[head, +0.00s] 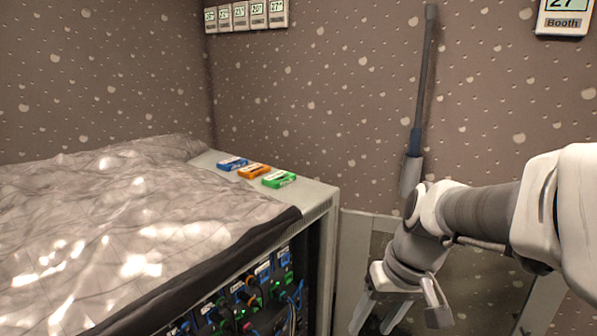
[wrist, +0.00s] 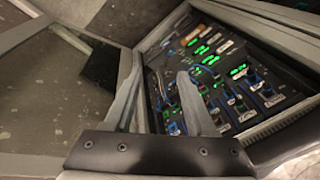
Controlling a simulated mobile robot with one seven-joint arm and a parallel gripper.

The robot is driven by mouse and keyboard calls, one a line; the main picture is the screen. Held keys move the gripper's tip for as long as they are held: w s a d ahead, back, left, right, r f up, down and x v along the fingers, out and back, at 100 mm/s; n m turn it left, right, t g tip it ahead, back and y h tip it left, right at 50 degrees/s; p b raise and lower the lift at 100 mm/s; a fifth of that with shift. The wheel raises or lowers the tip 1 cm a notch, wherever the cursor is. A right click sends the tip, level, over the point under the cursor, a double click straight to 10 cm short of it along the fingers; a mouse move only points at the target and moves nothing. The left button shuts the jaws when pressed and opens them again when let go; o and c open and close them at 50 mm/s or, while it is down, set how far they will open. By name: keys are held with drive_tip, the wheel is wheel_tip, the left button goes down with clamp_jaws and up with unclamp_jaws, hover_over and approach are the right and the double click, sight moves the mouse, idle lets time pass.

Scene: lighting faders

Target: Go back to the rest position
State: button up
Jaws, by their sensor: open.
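My gripper (head: 377,318) hangs low at the right of the rack in the head view, pointing down, with its fingers partly cut off by the bottom edge. In the wrist view its two fingers (wrist: 157,88) stand apart with nothing between them. The equipment panel (wrist: 222,80) lies beyond the fingers, with green-lit parts, blue pieces and white labels. The right finger overlaps part of this panel in the picture. I cannot tell single fader positions. The panel front also shows dimly in the head view (head: 240,305).
The rack top (head: 315,190) carries a blue (head: 232,163), an orange (head: 253,171) and a green block (head: 279,179). A crumpled sheet (head: 110,220) covers the rest. A tall dark pole (head: 425,80) leans at the wall behind my arm. Small displays (head: 240,17) hang on the wall.

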drive_tip(key=s+d+r+m+t+h, duration=0.1)
drive_tip(key=s+d+r+t+h, duration=0.1)
drive_tip(key=s+r+t, duration=0.5)
wheel_tip(320, 180, up, 15)
drive_tip(key=s+g+p, duration=0.2)
drive_tip(key=g+p, duration=0.1)
drive_tip(key=p, duration=1.3)
drive_tip(key=shift+s+r+p, duration=0.2)
drive_tip(key=shift+s+p, duration=0.05)
drive_tip(key=shift+p, duration=0.1)
drive_tip(key=shift+f, duration=0.1)
drive_tip(key=shift+c, duration=0.5)
drive_tip(key=shift+a, duration=0.1)
drive_tip(key=shift+a, duration=0.1)
